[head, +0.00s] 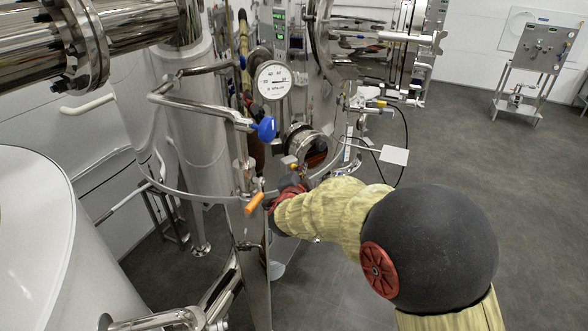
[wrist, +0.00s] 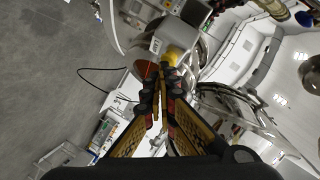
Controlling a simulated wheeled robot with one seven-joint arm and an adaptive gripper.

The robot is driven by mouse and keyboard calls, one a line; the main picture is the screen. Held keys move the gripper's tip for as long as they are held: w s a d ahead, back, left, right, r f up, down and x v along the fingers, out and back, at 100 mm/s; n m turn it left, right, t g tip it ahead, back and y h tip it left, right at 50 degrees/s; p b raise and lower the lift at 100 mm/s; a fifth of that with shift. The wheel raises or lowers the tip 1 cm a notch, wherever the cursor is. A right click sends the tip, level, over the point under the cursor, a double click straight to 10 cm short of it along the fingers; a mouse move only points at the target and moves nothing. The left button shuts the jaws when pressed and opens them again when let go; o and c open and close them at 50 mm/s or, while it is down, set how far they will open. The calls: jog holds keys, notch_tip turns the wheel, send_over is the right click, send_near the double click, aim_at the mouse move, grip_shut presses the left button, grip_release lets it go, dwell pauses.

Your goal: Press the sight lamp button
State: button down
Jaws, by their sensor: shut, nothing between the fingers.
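My gripper (wrist: 160,76) is shut and empty in the wrist view, its black fingertips close together. Just beyond the tips is a yellow part (wrist: 173,56) beside a small white label (wrist: 155,46); contact cannot be told. In the head view my gripper (head: 290,189) is partly hidden by my sleeved arm. It sits just below a round sight glass (head: 309,147) with an amber interior, on the steel vessel. A small grey and yellow fitting (head: 290,163) sits at the lower left of the glass. I cannot make out the lamp button itself.
A white plate (head: 394,155) and a black cable stand to the right.

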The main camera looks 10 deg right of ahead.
jog(key=shift+s, duration=0.1)
jog(key=s, duration=0.1)
jog(key=s+d+b, duration=0.1)
jog(key=s, duration=0.1)
jog(key=s+d+b, duration=0.1)
jog(key=s, duration=0.1)
jog(key=shift+s+d, duration=0.15)
jog(key=shift+d, duration=0.1)
dwell(0.3)
jog(key=s+a+f+n+g+y, duration=0.3)
jog(key=a+f+n+y, duration=0.15)
jog(key=a+f, duration=0.3)
jog(key=s+a+f+n+g+y+b, duration=0.1)
jog(key=s+a+f+n+g+b, duration=0.15)
jog(key=s, duration=0.25)
jog(key=s+a+f+n+g+y+b, duration=0.1)
jog(key=s+a+f+n+y, duration=0.1)
jog(key=s+f+n, duration=0.3)
jog(key=s+d+f+n+b, duration=0.1)
jog(key=s+d+b, duration=0.2)
jog(key=s+b, duration=0.3)
jog(key=s+d+f+n+g+h+b, duration=0.1)
jog(key=s+d+b, duration=0.3)
jog(key=s, duration=0.6)
jog(key=s+d+f+n+g+h+b, duration=0.1)
jog(key=s+d+f+b, duration=0.2)
jog(key=s+b, duration=0.5)
jog(key=shift+s+d+n, duration=0.3)
jog(key=shift+s, duration=0.15)
